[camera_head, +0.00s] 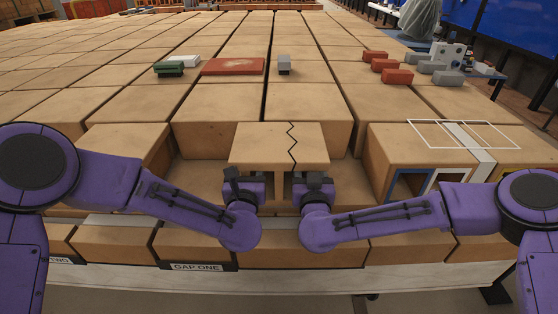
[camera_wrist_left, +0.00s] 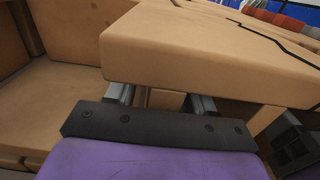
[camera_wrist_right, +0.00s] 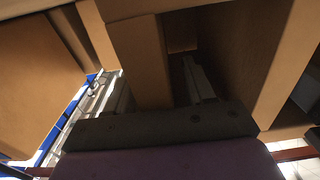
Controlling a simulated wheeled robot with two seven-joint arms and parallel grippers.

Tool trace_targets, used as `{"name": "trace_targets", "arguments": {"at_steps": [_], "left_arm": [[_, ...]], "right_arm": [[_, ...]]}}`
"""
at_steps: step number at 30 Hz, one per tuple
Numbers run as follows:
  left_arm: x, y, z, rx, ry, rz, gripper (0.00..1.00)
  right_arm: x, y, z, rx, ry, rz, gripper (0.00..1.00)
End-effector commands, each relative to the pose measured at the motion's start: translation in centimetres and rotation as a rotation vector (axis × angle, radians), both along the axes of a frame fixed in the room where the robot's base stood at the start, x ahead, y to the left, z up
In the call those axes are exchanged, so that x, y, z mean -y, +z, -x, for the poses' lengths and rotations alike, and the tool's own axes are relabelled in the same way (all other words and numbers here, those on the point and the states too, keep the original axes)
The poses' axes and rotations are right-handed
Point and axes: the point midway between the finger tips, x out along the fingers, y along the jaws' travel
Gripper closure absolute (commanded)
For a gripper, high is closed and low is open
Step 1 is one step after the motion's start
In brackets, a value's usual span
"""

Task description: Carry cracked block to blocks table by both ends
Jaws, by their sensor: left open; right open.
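The cracked block (camera_head: 258,143) is tan, with a black zigzag crack down its top and front. It sits in a gap in the front row of tan blocks. My left gripper (camera_head: 245,182) is open at its near side, left of the crack; in the left wrist view the fingers (camera_wrist_left: 164,97) reach in under the block's overhanging top (camera_wrist_left: 190,50). My right gripper (camera_head: 314,181) is open right of the crack; in the right wrist view its fingers (camera_wrist_right: 160,90) stand either side of a tan upright wall (camera_wrist_right: 140,55). The fingertips are hidden, and I cannot tell whether they touch.
A tan block with white outlines (camera_head: 445,145) on top and blue- and white-edged openings stands to the right. A "GAP ONE" label (camera_head: 196,267) is on the front edge. Red bricks (camera_head: 397,76), a red slab (camera_head: 233,66) and small grey pieces lie farther back.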

Motion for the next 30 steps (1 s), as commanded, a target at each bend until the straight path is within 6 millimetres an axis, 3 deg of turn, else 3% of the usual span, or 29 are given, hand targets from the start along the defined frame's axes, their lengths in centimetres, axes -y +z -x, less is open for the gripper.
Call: {"name": "trace_targets", "arguments": {"at_steps": [10, 15, 30], "left_arm": [[0.01, 0.01, -0.42, 0.000, 0.000, 0.000, 0.47], [0.01, 0.01, -0.41, 0.000, 0.000, 0.000, 1.00], [-0.01, 0.00, -0.40, 0.000, 0.000, 0.000, 1.00]], "right_arm": [[0.04, 0.01, -0.44, 0.000, -0.001, 0.000, 0.47], [0.04, 0.01, -0.43, 0.000, -0.001, 0.000, 1.00], [0.04, 0.00, -0.41, 0.000, -0.001, 0.000, 1.00]]}}
